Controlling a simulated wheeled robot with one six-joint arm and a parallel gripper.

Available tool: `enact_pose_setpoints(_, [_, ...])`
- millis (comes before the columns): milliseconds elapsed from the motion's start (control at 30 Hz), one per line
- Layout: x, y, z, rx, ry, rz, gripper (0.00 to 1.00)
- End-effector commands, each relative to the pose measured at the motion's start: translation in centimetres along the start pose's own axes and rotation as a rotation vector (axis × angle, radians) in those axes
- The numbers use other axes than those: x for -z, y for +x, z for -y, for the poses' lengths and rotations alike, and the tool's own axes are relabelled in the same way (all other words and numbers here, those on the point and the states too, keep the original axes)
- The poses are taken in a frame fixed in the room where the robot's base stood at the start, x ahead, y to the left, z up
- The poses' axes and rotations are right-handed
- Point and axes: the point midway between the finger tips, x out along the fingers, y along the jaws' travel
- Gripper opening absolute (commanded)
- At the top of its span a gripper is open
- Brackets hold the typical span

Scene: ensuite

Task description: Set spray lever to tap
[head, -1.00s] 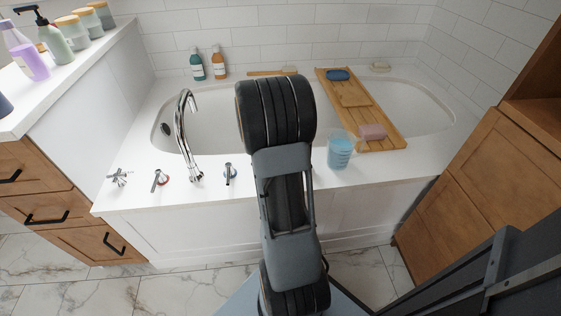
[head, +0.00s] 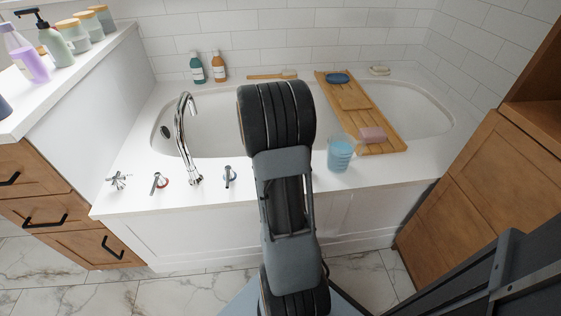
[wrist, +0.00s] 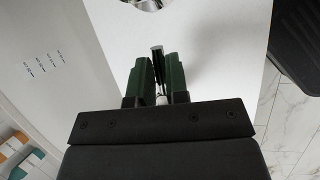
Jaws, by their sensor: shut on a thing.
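My gripper (wrist: 161,80) shows in the wrist view with its two green-sided fingers closed around a slim chrome lever (wrist: 157,52), which I take to be the spray lever. The lever's top stands out between the fingers above a white surface. In the head view my own arm hides the gripper and the lever it holds. The curved chrome tap spout (head: 183,135) stands on the tub's front rim to the left of my arm. The lever's exact setting cannot be told.
A cross handle (head: 118,180), a red-ringed lever (head: 159,182) and another chrome lever (head: 230,176) stand along the rim. A cup of blue liquid (head: 340,155) stands right of my arm. A wooden bath tray (head: 390,130) spans the tub. Wooden cabinets flank both sides.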

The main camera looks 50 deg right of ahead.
Motion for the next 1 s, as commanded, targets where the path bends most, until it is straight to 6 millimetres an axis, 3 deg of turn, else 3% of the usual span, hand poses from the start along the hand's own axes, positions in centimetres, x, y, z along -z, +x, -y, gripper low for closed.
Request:
enact_pose_setpoints(467, [0.0, -0.2, 0.5, 0.053, 0.112, 0.029, 0.00])
enact_pose_setpoints(1000, [0.5, -0.9, 2.0, 0.241, 0.566, 0.128, 0.00])
